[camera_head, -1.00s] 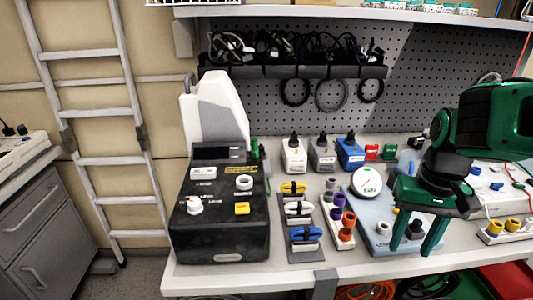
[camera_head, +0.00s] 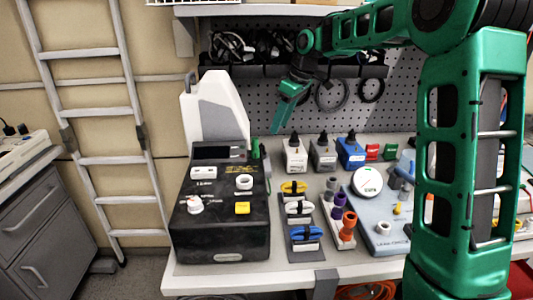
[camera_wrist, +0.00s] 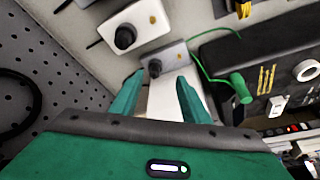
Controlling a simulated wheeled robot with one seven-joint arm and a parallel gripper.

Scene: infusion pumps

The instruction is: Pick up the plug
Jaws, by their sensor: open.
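The likely plug is a green cylinder with a green cable (camera_wrist: 241,88), lying against the edge of the black device in the wrist view. It shows small and partly hidden in the head view (camera_head: 255,149); I cannot confirm that it is the task's plug. My gripper (camera_head: 275,127) is open, tilted downward above the back of the bench, behind the device. In the wrist view, my spread fingers (camera_wrist: 157,92) are left of the green cylinder, with a pale surface and a small box with a black knob (camera_wrist: 154,67) beyond and between them. Nothing is held.
The black device (camera_head: 222,222) stands front left, with a white tank (camera_head: 215,115) behind it. White, grey and blue knobbed boxes (camera_head: 350,154) line the back. Clamps (camera_head: 300,210) fill the middle. A pegboard (camera_head: 400,105) with cables rises behind.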

